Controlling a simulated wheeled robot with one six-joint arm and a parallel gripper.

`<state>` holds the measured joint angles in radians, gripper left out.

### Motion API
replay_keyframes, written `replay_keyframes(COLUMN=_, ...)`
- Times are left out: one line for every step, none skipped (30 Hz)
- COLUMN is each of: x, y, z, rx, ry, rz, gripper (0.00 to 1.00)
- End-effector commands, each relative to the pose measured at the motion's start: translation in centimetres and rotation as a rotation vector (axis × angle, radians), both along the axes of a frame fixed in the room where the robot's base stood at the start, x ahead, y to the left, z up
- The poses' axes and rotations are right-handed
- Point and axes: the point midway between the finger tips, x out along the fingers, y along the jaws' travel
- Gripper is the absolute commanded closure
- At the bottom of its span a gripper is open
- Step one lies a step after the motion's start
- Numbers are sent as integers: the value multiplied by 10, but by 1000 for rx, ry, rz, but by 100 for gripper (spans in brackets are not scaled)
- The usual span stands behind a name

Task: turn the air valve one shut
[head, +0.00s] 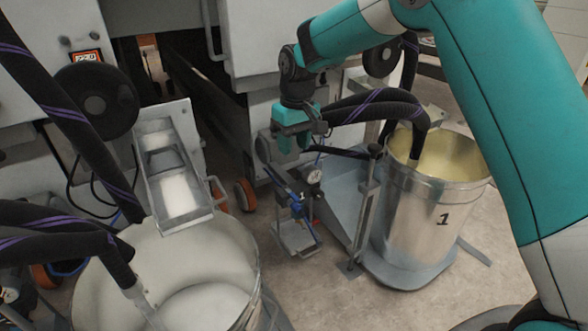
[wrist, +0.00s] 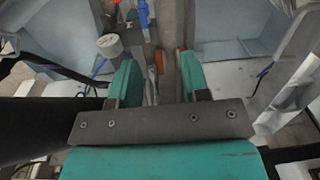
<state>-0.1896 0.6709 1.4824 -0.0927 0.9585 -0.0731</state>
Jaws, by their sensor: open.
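My gripper (head: 296,148) points down above a small air stand between the two drums. In the wrist view its two teal fingers (wrist: 158,72) are apart, with a grey upright post visible between and beyond them. Blue valve parts (head: 296,206) show on the stand below the gripper, beside a round gauge (head: 314,176). In the wrist view a blue handle (wrist: 143,14) is at the top, beyond the fingertips, and the gauge (wrist: 110,45) is left of the fingers. I cannot tell whether the handle touches anything, or which way the valve is set.
The metal drum marked 1 (head: 436,220) stands right of the stand with a dark hose in it. An open drum (head: 235,265) stands at front left under a metal chute (head: 176,180). A grey post (head: 366,210) stands close to the gripper. Machine cabinets fill the back.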

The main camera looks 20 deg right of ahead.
Motion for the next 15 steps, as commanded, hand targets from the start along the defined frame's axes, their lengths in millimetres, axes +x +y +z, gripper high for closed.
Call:
replay_keyframes(x=17, y=-4, z=4, rx=-16, ry=8, rz=-21, gripper=57)
replay_keyframes(x=25, y=-7, z=0, rx=-24, ry=12, rz=-32, gripper=57)
replay_keyframes(x=34, y=-10, z=-4, rx=-34, ry=15, rz=-45, gripper=57)
replay_keyframes(x=40, y=-11, z=-7, rx=-40, ry=16, rz=-53, gripper=57)
replay_keyframes(x=44, y=-13, z=-10, rx=-44, ry=17, rz=-60, gripper=57)
replay_keyframes(x=49, y=-15, z=-13, rx=-50, ry=19, rz=-68, gripper=57)
replay_keyframes(x=51, y=-15, z=-16, rx=-53, ry=20, rz=-72, gripper=57)
replay_keyframes(x=53, y=-16, z=-18, rx=-55, ry=20, rz=-75, gripper=57)
replay_keyframes(x=55, y=-17, z=-21, rx=-57, ry=21, rz=-77, gripper=57)
replay_keyframes(x=55, y=-17, z=-24, rx=-58, ry=22, rz=-78, gripper=57)
replay_keyframes(x=55, y=-17, z=-28, rx=-58, ry=22, rz=-79, gripper=57)
replay_keyframes(x=55, y=-17, z=-33, rx=-58, ry=22, rz=-79, gripper=57)
replay_keyframes(x=55, y=-17, z=-37, rx=-58, ry=22, rz=-79, gripper=57)
replay_keyframes(x=55, y=-17, z=-42, rx=-58, ry=22, rz=-79, gripper=57)
replay_keyframes(x=55, y=-17, z=-49, rx=-58, ry=22, rz=-79, gripper=57)
